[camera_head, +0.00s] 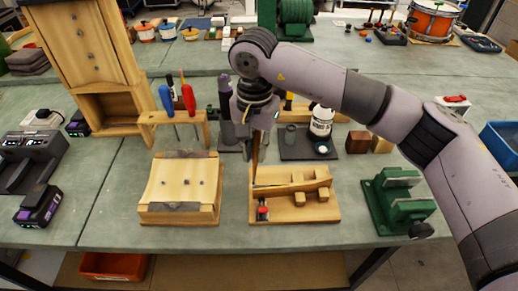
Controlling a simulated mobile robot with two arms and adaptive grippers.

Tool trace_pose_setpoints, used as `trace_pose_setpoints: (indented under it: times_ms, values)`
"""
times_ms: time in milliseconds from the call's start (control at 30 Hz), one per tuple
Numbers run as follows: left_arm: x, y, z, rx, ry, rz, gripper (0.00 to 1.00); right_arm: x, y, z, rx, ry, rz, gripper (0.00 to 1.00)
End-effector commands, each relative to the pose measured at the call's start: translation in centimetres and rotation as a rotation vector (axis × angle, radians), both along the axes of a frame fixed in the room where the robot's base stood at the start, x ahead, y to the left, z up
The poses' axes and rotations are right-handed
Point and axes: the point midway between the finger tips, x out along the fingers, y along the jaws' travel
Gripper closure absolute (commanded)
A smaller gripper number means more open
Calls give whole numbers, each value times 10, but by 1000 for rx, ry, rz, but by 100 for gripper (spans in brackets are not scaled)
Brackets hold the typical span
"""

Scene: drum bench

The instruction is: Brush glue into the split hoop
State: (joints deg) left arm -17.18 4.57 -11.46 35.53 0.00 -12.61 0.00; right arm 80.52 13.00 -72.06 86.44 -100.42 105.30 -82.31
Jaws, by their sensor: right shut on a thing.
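My right gripper (257,121) reaches over the middle of the bench and is shut on a thin brush (256,153). The brush points down, its tip close to the left end of a curved wooden strip, apparently the split hoop (298,185). I cannot tell whether the tip touches it. The strip lies across a shallow wooden tray (290,217) with small wooden blocks. A small red and black clamp-like piece (262,210) is at the tray's left. A white glue bottle (321,122) stands on a dark mat (300,155). My left gripper is not in view.
A wooden block with a curved top (180,188) stands left of the tray. A green vise (398,200) stands to its right. A rack with screwdrivers (175,125) is behind. A battery charger (30,160) sits far left. The bench front edge is near the tray.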

Motion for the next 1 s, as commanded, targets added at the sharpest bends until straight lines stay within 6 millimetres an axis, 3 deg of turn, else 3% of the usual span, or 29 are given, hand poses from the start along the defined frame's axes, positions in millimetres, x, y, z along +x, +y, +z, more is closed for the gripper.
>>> trace_pose_setpoints:
  times_ms: [367,1000]
  values:
    - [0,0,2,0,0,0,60,2,0,5,3,-6,-3,100]
    - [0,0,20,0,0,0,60,0,0,48,0,-2,0,100]
